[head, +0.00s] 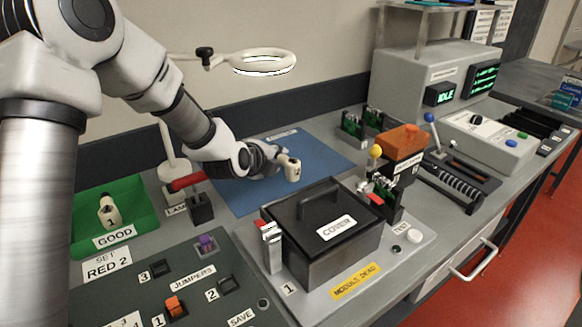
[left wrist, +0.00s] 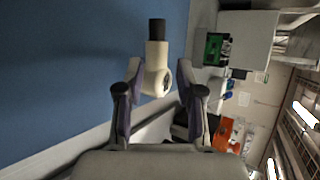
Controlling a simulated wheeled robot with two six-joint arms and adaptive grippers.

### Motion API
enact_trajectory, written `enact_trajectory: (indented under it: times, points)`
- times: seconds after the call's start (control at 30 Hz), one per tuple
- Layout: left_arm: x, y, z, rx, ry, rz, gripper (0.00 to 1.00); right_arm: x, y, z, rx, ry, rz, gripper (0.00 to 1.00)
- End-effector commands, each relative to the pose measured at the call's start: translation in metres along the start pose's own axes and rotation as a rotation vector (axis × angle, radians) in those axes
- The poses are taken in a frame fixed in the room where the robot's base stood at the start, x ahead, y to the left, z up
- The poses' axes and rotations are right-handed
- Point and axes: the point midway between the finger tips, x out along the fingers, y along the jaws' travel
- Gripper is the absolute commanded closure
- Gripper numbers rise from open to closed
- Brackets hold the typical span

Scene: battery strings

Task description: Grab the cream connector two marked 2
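The cream connector marked 2 (head: 293,171) is at the end of my left arm, over the blue mat. In the left wrist view the cream connector (left wrist: 157,68) lies between the two fingers, its black end pointing away from the palm. My left gripper (head: 281,160) appears shut on it; it also shows in the left wrist view (left wrist: 159,78). Only narrow gaps show beside the cream body. No shadow or contact with the mat shows under it. My right gripper is not in view.
A black box marked COVER (head: 325,231) stands just right of the connector. A green tray marked GOOD (head: 141,222) holds another cream connector marked 1 (head: 109,211). A white ring lamp (head: 263,62) hangs behind. The blue mat (head: 316,150) is otherwise clear.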

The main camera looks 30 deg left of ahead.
Motion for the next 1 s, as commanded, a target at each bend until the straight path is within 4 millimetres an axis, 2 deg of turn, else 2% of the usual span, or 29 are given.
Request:
enact_trajectory:
  times: [0.1, 0.2, 0.43, 0.47, 0.53, 0.57, 1.0]
  points:
    - [0.024, 0.004, -0.002, 0.002, 0.000, 0.003, 0.63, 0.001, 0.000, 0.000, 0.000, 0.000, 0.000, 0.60]
    - [0.038, 0.003, -0.002, 0.001, 0.000, 0.002, 0.63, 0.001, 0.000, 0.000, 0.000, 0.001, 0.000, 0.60]
    - [0.041, 0.002, -0.002, -0.002, 0.000, 0.001, 0.63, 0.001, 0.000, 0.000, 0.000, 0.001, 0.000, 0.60]
    - [0.041, 0.003, -0.002, -0.002, 0.000, 0.001, 0.70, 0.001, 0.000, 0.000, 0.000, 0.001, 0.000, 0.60]
    - [0.041, 0.003, -0.002, -0.002, 0.000, 0.001, 0.95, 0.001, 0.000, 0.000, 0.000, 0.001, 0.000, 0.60]
    - [0.041, 0.003, -0.002, -0.002, 0.000, 0.002, 1.00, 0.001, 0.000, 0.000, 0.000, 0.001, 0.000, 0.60]
    - [0.038, -0.002, -0.001, -0.002, 0.000, 0.000, 1.00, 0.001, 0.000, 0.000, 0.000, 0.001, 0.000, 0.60]
